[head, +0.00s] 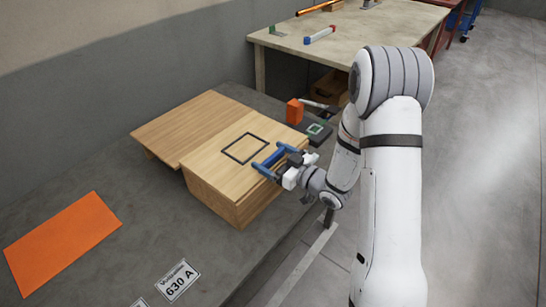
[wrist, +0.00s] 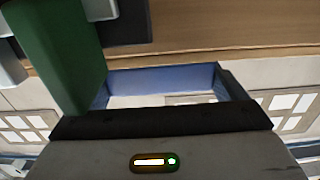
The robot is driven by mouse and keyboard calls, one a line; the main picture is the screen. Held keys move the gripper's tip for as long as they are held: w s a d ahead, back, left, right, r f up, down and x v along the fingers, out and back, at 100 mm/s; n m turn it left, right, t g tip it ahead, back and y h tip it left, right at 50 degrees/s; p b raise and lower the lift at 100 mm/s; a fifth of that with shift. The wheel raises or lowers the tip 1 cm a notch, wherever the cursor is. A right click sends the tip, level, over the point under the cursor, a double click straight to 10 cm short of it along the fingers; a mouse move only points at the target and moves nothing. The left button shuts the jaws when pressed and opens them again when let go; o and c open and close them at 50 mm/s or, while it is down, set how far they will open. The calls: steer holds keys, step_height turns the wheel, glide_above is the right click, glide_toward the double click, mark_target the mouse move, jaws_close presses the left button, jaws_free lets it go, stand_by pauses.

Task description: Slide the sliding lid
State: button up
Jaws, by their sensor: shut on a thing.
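A pale wooden box (head: 223,198) stands on the grey bench. Its flat wooden top, which I take for the sliding lid (head: 215,157), carries a black square outline. A second wooden panel (head: 180,128) extends from it to the upper left. My gripper (head: 275,158) is at the right side of the top, its blue fingers shut around a dark blue part that looks like the lid's handle. In the wrist view a blue frame (wrist: 165,80) shows below a wooden edge (wrist: 230,30), with a green piece (wrist: 62,50) at left. The exact contact is hard to make out.
An orange block (head: 294,111) and a dark pad with a green square (head: 317,129) sit behind my gripper. An orange sheet (head: 62,243) and a "630 A" label (head: 178,281) lie on the bench in front. A wooden table (head: 350,38) stands behind.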

steer(key=shift+s+d+f+b, duration=0.15)
steer(key=shift+d+b, duration=0.1)
steer(key=shift+b, duration=0.25)
steer(key=shift+s+d, duration=0.1)
steer(key=shift+d, duration=0.05)
steer(key=o, duration=1.1)
steer(key=shift+d, duration=0.1)
steer(key=v, duration=0.7)
steer(key=shift+s+d, duration=0.3)
